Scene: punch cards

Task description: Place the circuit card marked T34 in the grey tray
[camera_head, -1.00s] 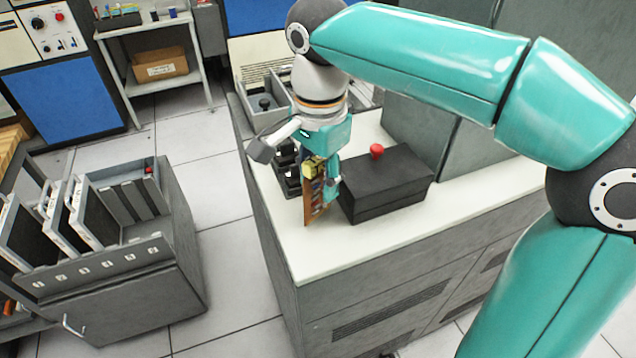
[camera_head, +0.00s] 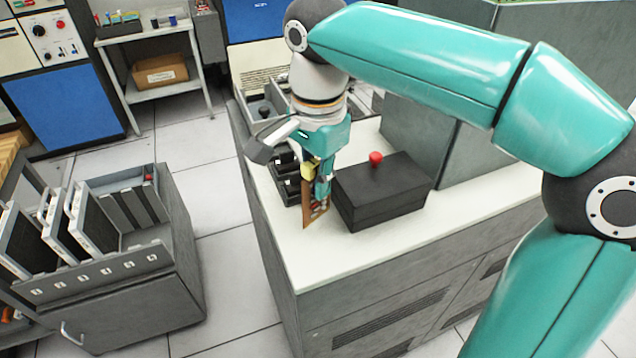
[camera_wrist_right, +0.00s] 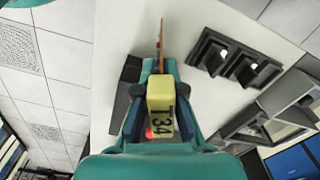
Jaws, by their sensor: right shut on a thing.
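My right gripper (camera_head: 322,182) is shut on the circuit card (camera_head: 314,214), a thin brown board with a yellow block on its edge. The wrist view shows the mark T34 on the yellow block (camera_wrist_right: 160,95), between the fingers. The card is held upright over the white counter, left of a black box; I cannot tell if its lower edge touches the counter. A grey tray (camera_head: 252,120) with a dark knobbed thing in it stands at the far end of the counter, behind the gripper. My left gripper is not in view.
The black box (camera_head: 392,196) with a red knob stands close right of the card. A black slotted holder (camera_head: 288,188) is just behind it, also in the wrist view (camera_wrist_right: 233,58). The white counter (camera_head: 345,250) is clear in front. A grey rack (camera_head: 130,290) stands at left.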

